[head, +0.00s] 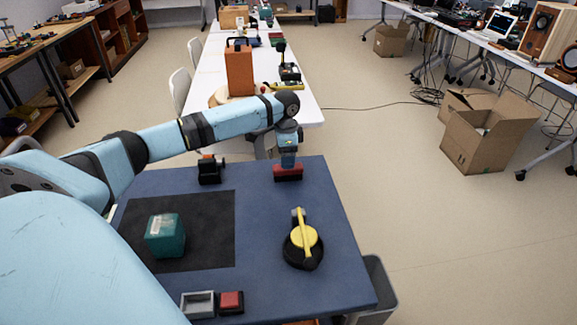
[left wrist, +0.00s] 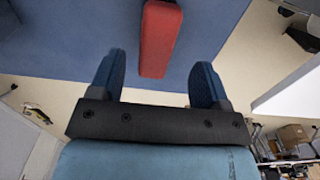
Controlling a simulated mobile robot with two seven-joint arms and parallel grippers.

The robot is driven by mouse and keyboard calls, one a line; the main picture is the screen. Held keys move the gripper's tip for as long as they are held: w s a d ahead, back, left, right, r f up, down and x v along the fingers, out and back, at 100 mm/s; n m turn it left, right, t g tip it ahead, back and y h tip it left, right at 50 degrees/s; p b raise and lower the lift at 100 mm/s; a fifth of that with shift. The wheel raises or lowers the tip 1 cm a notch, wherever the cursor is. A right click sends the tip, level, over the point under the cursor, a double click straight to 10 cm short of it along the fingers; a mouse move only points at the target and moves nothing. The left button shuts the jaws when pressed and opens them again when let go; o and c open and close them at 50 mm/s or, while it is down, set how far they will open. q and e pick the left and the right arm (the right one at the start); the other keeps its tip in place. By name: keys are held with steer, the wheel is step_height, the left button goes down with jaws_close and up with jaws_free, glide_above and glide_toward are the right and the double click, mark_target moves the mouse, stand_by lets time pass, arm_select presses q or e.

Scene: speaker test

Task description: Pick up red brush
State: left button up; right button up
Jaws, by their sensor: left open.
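The red brush (head: 288,173), a red block with a darker underside, lies near the far edge of the blue table. My left gripper (head: 288,160) reaches down to it from above, and its fingers overlap the brush's top in the head view. In the left wrist view the red brush (left wrist: 160,38) is a long red bar. The two dark fingers of my left gripper (left wrist: 160,62) stand apart on either side of its near end, with a visible gap to each side. Nothing is held. My right gripper is not in view.
The blue table (head: 330,235) also holds a teal cube (head: 165,236) on a black mat (head: 215,215), a black object with a yellow bar (head: 303,243), a small black device (head: 210,169), a grey tray (head: 198,305) and a red-topped block (head: 231,301). A white table (head: 213,70) stands beyond.

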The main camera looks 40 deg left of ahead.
mark_target(288, 172)
arm_select(q)
steer(key=f, duration=0.2)
steer(key=f+b, duration=0.1)
steer(key=f, duration=0.2)
steer(key=shift+d+f+b, duration=0.25)
steer(key=shift+f+b, duration=0.05)
steer(key=shift+f, duration=0.05)
steer(key=shift+r, duration=0.1)
steer(key=shift+c, duration=0.4)
steer(key=c, duration=0.9)
